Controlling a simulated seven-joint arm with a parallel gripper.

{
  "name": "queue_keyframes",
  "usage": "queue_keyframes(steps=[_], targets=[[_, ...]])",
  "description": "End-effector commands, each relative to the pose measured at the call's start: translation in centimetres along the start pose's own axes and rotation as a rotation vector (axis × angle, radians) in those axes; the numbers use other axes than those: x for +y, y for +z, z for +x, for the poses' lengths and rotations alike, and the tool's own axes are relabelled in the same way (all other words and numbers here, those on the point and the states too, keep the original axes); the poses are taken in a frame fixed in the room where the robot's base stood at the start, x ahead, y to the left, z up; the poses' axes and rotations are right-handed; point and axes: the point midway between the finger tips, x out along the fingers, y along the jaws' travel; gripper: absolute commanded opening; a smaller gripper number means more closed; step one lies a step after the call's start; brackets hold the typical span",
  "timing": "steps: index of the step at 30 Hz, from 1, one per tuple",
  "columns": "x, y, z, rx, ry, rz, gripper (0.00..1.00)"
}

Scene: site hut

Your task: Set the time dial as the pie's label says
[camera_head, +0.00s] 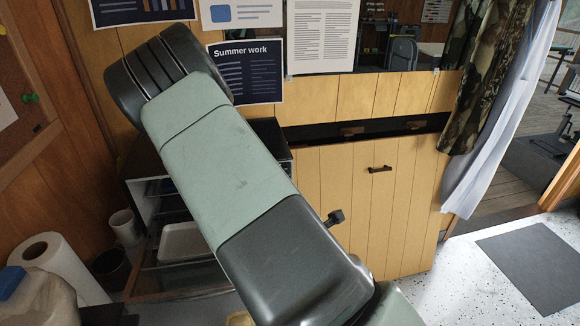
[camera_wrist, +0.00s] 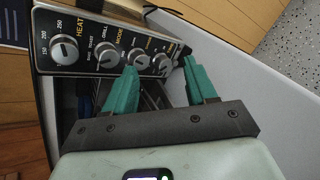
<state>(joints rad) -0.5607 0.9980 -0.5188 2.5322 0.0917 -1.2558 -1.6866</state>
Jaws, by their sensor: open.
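In the wrist view, the toaster oven's dark control panel (camera_wrist: 85,57) carries a row of silver dials. The heat dial (camera_wrist: 63,49) is at the left, and the mode dial (camera_wrist: 107,51) is beside it. Two more dials, one in the middle (camera_wrist: 137,58) and one at the right (camera_wrist: 162,62), have lettering too small to read, so I cannot tell which is the time dial. My gripper (camera_wrist: 159,67) is open, its teal fingertips on either side of the right-hand dials. Contact is unclear. No pie or pie label is recognisable.
In the head view, my arm hides much of the oven (camera_head: 140,163). A mug (camera_head: 125,226) and paper towel roll (camera_head: 52,262) stand at the left.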

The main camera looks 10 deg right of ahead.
Motion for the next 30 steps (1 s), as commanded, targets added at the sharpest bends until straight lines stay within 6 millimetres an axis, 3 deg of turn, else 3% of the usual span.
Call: queue_keyframes(steps=[17,30], targets=[[5.2,2.6,-2.9,0.04,-0.189,0.679,0.56],[9.3,4.8,-7.8,0.076,-0.321,1.108,0.56]])
